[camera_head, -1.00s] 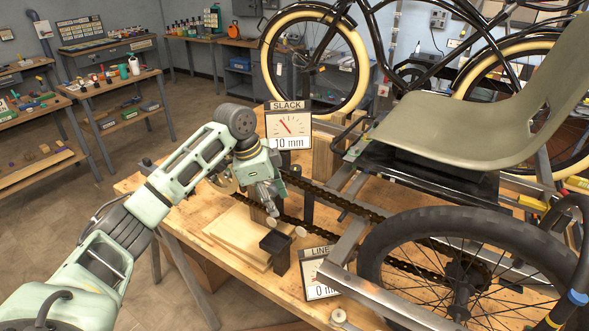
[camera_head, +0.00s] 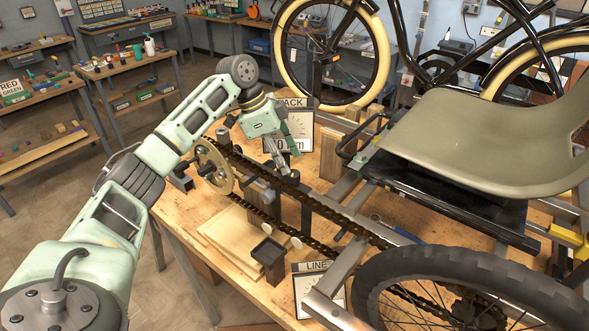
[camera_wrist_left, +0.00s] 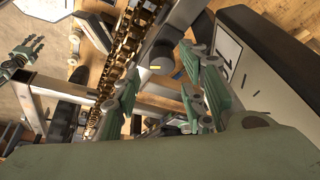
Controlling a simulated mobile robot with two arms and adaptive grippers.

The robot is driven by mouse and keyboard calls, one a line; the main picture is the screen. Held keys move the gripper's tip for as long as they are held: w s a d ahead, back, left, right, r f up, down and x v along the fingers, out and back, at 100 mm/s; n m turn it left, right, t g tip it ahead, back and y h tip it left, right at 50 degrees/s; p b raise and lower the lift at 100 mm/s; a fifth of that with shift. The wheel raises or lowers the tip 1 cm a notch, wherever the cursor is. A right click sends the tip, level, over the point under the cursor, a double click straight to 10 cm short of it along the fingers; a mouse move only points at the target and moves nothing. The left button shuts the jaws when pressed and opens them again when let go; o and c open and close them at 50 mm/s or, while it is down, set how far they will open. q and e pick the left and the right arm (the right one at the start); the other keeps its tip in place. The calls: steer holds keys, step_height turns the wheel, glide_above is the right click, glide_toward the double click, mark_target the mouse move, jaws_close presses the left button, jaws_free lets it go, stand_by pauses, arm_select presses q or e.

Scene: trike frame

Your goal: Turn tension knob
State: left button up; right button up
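My left gripper (camera_head: 279,160) is in front of the SLACK gauge (camera_head: 300,142), hiding part of its face and reading. In the left wrist view its two green-grey fingers (camera_wrist_left: 168,100) are apart with nothing held. A grey round knob with a yellow mark (camera_wrist_left: 161,60) shows just beyond the gap between the fingertips; I cannot tell whether they touch it. In the head view the knob is not clearly made out behind the gripper. A jointed finger-like shape at the left of the wrist view may be my right gripper (camera_wrist_left: 23,57); its state is unclear.
The chain (camera_head: 325,208) runs from a brass chainring (camera_head: 214,165) past the gripper toward the black-tyred wheel (camera_head: 450,285). A LINE gauge (camera_head: 306,290) and a small dark open box (camera_head: 268,250) stand nearer. The seat (camera_head: 480,140) is at right. Bare bench top lies beside the gauges.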

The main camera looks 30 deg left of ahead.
mark_target(291, 175)
arm_select(q)
steer(key=x, duration=0.2)
steer(key=p+x, duration=0.1)
steer(key=x, duration=0.1)
steer(key=shift+s+d+f, duration=0.15)
steer(key=shift+f, duration=0.15)
steer(key=shift+d+f, duration=0.1)
steer(key=shift+f, duration=0.3)
jaws_close()
steer(key=shift+n+p, duration=0.3)
steer(key=shift+p, duration=0.5)
steer(key=shift+n, duration=0.3)
steer(key=shift+d+f, duration=0.1)
arm_select(e)
steer(key=r, duration=0.1)
steer(key=s+r, duration=0.1)
steer(key=r, duration=0.1)
steer(key=shift+s+a+r, duration=0.1)
steer(key=shift+s+r, duration=0.05)
